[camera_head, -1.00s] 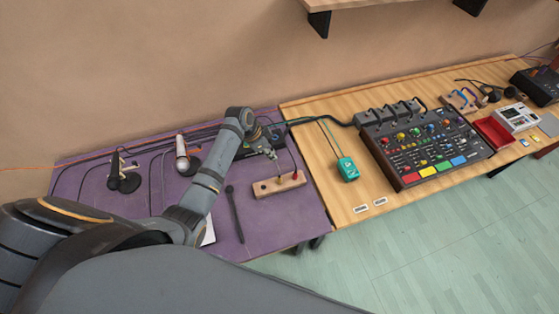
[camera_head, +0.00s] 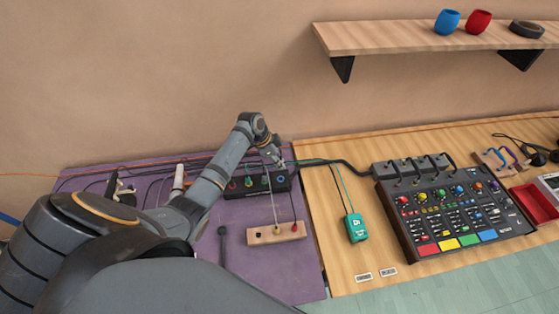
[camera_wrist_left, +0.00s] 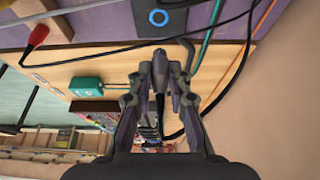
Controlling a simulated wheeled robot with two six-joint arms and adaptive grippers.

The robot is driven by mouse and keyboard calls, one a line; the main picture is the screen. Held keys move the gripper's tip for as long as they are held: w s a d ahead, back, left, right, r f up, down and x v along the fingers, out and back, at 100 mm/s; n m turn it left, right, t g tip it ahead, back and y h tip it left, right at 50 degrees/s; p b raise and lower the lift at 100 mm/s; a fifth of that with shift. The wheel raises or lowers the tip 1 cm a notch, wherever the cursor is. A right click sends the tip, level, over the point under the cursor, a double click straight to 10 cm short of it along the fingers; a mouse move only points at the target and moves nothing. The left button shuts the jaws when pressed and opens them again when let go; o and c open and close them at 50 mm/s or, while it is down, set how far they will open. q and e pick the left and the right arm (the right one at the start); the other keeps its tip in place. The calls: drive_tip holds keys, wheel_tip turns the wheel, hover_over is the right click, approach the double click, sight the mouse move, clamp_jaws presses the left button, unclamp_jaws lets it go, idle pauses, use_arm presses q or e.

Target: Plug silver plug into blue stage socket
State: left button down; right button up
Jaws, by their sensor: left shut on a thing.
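My left gripper (camera_head: 279,161) is above the right end of the black stage box (camera_head: 263,188), close to its blue-ringed socket (camera_head: 281,180). In the left wrist view the gripper (camera_wrist_left: 160,62) is shut on a slim plug (camera_wrist_left: 160,78), grey with a dark lower part, which I take to be the silver plug. The blue socket (camera_wrist_left: 159,18) shows ahead of the fingers, apart from the plug. My right gripper is not in view.
A wooden block (camera_head: 263,238) with upright plugs stands in front of the box. A teal device (camera_head: 356,227) and a mixer (camera_head: 455,215) are to the right. Cables (camera_head: 335,162) run along the wall behind. A shelf (camera_head: 400,36) hangs above.

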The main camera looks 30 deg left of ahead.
sight(283, 179)
use_arm(q)
drive_tip(key=shift+f+b, duration=0.65)
drive_tip(key=shift+f, duration=0.25)
wheel_tip(283, 179, down, 4)
drive_tip(key=b, duration=0.2)
drive_tip(key=shift+b, duration=0.4)
drive_tip(key=shift+r+p, duration=0.1)
drive_tip(key=shift+p, duration=0.6)
drive_tip(key=shift+f+b, duration=0.95)
drive_tip(key=shift+f, duration=0.3)
drive_tip(key=shift+f, duration=0.25)
drive_tip(key=c, duration=1.2)
unclamp_jaws()
drive_tip(key=shift+r, duration=0.1)
drive_tip(key=shift+o, duration=0.2)
